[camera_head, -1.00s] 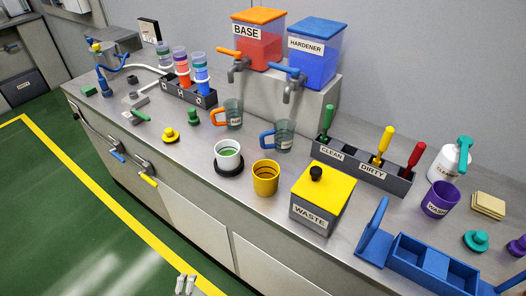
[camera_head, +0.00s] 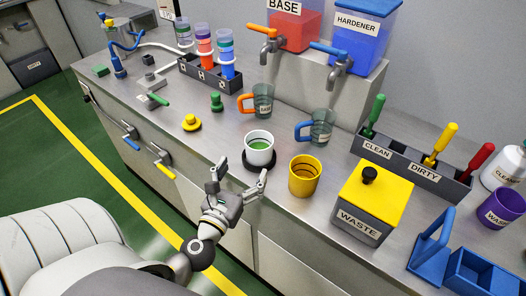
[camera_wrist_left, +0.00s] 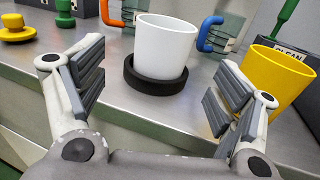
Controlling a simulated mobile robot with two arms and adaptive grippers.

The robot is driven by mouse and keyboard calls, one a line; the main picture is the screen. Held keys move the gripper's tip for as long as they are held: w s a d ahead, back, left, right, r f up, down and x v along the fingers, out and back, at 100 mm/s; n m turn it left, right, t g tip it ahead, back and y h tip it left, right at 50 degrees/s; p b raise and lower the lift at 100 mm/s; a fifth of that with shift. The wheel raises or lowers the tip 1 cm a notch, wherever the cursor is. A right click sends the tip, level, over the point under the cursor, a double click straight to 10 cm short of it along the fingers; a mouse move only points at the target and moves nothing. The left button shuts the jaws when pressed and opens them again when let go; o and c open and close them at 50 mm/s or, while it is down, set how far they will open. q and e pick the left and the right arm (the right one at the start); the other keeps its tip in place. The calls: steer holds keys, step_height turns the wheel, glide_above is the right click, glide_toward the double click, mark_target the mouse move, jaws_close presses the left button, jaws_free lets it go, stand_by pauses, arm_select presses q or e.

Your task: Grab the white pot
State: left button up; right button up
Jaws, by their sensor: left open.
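The white pot (camera_head: 259,146) stands upright on a round black base (camera_head: 246,163) near the front edge of the steel counter; green shows inside it. In the left wrist view the white pot (camera_wrist_left: 164,47) sits in the black ring (camera_wrist_left: 155,76), ahead of and between my open fingers. My left gripper (camera_head: 242,174) is open and empty, just in front of the pot at the counter edge, not touching it. My right gripper is not in view.
A yellow pot (camera_head: 305,176) stands close to the right of the white pot, near my right-hand finger in the wrist view. Behind are two clear mugs with orange (camera_head: 262,101) and blue handles (camera_head: 318,128). A grey waste box (camera_head: 357,219) is further right.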

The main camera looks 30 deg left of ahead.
mark_target(253, 156)
arm_select(q)
steer(key=shift+w+r, duration=0.15)
steer(key=shift+w, duration=0.2)
steer(key=p+x, duration=0.1)
steer(key=x, duration=0.3)
steer(key=shift+w+a+p, duration=0.1)
steer(key=shift+w+p, duration=0.1)
steer(key=shift+p, duration=0.2)
steer(key=shift+x, duration=0.8)
steer(key=x, duration=0.2)
steer(key=p+x, duration=0.1)
steer(key=x, duration=0.1)
steer(key=shift+w+d+f, duration=0.15)
steer(key=shift+d+f, duration=0.05)
steer(key=shift+f, duration=0.15)
steer(key=c, duration=1.2)
steer(key=shift+c, duration=0.3)
steer(key=shift+r, duration=0.15)
